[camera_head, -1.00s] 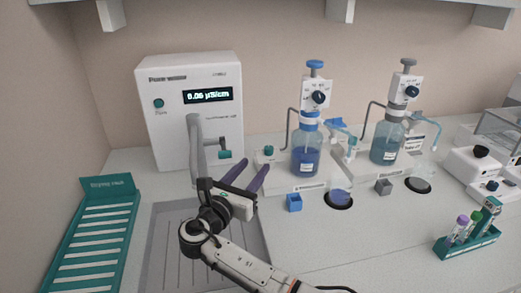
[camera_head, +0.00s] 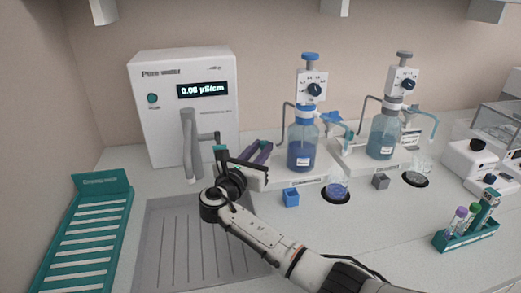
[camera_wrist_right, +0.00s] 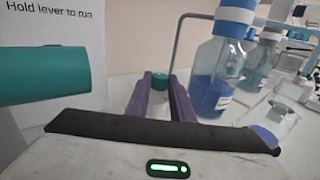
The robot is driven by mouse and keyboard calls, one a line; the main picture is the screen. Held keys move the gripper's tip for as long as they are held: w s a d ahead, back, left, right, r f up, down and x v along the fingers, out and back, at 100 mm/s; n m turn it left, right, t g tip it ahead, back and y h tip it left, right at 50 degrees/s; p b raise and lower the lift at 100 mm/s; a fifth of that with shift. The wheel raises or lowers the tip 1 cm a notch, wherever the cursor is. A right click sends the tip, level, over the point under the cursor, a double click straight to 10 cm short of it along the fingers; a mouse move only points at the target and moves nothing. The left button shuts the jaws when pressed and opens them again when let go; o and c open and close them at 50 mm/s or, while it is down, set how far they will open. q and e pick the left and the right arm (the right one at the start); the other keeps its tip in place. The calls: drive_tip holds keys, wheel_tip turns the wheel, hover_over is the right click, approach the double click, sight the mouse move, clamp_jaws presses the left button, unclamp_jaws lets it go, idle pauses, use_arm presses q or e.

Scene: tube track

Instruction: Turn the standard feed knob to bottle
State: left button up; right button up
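A teal knob (camera_wrist_right: 159,79) shows in the right wrist view, beyond and between the purple fingertips of my right gripper (camera_wrist_right: 158,92). The fingers stand apart with nothing held; contact with the knob cannot be told. In the head view my right gripper (camera_head: 263,150) reaches toward the left end of the white base (camera_head: 300,181) and hides the knob. A blue-capped bottle of blue liquid (camera_head: 302,156) stands on that base, and also shows in the wrist view (camera_wrist_right: 211,82). The knob's markings and setting cannot be read. My left gripper is out of view.
A blue cube (camera_head: 291,198) and a beaker (camera_head: 337,186) are right of the gripper. A second, grey-capped bottle (camera_head: 382,138) stands farther right.

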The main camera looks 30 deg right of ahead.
clamp_jaws()
drive_tip(key=shift+s, duration=0.1)
drive_tip(key=shift+s+d+n+t+y+p, duration=0.15)
drive_tip(key=shift+d+n+t+y+p, duration=0.05)
drive_tip(key=shift+n+t+y+p, duration=0.65)
drive_tip(key=shift+s+d+n+t+y, duration=0.15)
drive_tip(key=shift+d+n+t+y, duration=0.05)
drive_tip(key=shift+n+t+y, duration=0.65)
drive_tip(key=n+t+y, duration=0.1)
drive_tip(key=y, duration=0.1)
drive_tip(key=n+y, duration=0.1)
drive_tip(key=y, duration=0.1)
drive_tip(key=d+n+t+y, duration=0.1)
drive_tip(key=n+y, duration=0.1)
drive_tip(key=shift+s+f+t, duration=0.1)
drive_tip(key=shift+s+t, duration=0.1)
drive_tip(key=shift+t, duration=0.1)
drive_tip(key=shift+d+n+t+y, duration=0.15)
drive_tip(key=shift+n+y, duration=0.55)
drive_tip(key=shift+y, duration=0.45)
drive_tip(key=shift+d+n+t+y, duration=0.15)
drive_tip(key=shift+n+y, duration=0.55)
drive_tip(key=shift+y, duration=0.45)
drive_tip(key=shift+a+y, duration=0.15)
drive_tip(key=shift+y, duration=0.15)
